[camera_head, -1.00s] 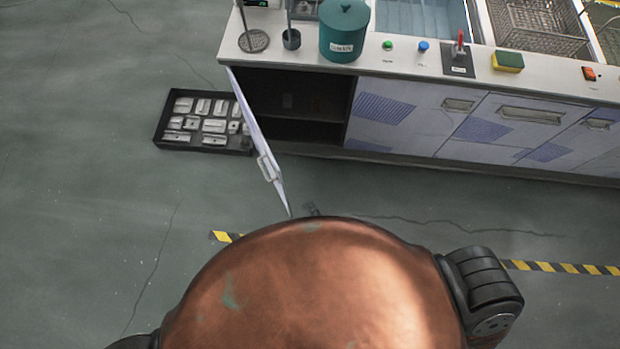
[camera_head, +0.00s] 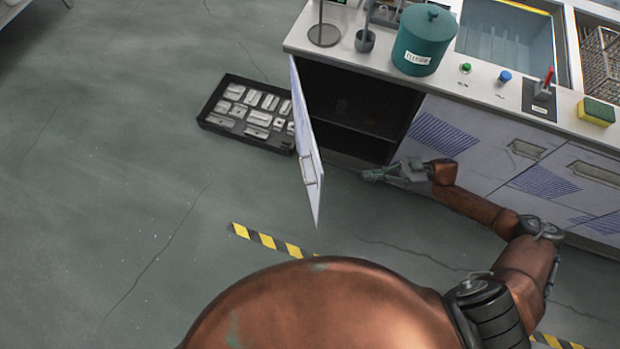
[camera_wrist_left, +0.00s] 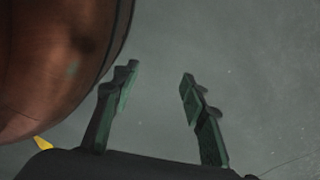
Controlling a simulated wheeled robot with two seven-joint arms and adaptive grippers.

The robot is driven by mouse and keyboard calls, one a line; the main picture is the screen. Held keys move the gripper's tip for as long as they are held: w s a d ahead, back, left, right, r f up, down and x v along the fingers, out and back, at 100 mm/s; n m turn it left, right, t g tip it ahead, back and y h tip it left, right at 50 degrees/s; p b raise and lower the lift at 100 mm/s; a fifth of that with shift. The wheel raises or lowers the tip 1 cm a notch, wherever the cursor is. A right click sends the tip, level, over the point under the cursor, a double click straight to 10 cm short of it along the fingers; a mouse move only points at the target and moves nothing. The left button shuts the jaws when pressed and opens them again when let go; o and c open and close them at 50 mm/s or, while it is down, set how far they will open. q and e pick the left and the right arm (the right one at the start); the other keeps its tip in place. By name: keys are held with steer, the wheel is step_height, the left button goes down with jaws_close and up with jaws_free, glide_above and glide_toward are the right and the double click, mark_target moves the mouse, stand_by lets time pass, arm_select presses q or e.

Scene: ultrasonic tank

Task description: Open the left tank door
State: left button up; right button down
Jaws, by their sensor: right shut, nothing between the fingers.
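The left tank door (camera_head: 306,150) is a pale panel with a handle (camera_head: 310,170) on its outer face. In the head view it stands swung wide out from the cabinet, leaving a dark compartment (camera_head: 355,105) exposed. My right gripper (camera_head: 370,174) is shut and empty, low in front of the compartment's right side, to the right of the door and apart from it. My left gripper (camera_wrist_left: 158,85) shows only in the left wrist view. Its fingers are spread apart with nothing between them, above bare floor beside my copper body.
A dark tray of metal parts (camera_head: 215,122) lies on the floor behind the door, to its left. The counter (camera_head: 440,85) carries a teal pot (camera_head: 424,45), buttons and a sponge (camera_head: 596,112). Closed doors (camera_head: 450,135) continue right.

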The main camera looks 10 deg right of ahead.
arm_select(q)
steer(key=shift+w+a+r+b, duration=0.2)
steer(key=shift+w+r+b, duration=0.25)
steer(key=shift+w+r, duration=0.2)
steer(key=shift+w+a+r+b, duration=0.2)
steer(key=shift+w+r+b, duration=0.25)
steer(key=shift+r, duration=0.2)
arm_select(e)
steer(key=w+a+r+n+g, duration=0.1)
steer(key=a+n+g, duration=0.1)
steer(key=a, duration=1)
steer(key=shift+w+a+h, duration=0.2)
steer(key=shift+w+h, duration=0.05)
steer(key=shift+h, duration=0.15)
arm_select(q)
steer(key=shift+w, duration=0.1)
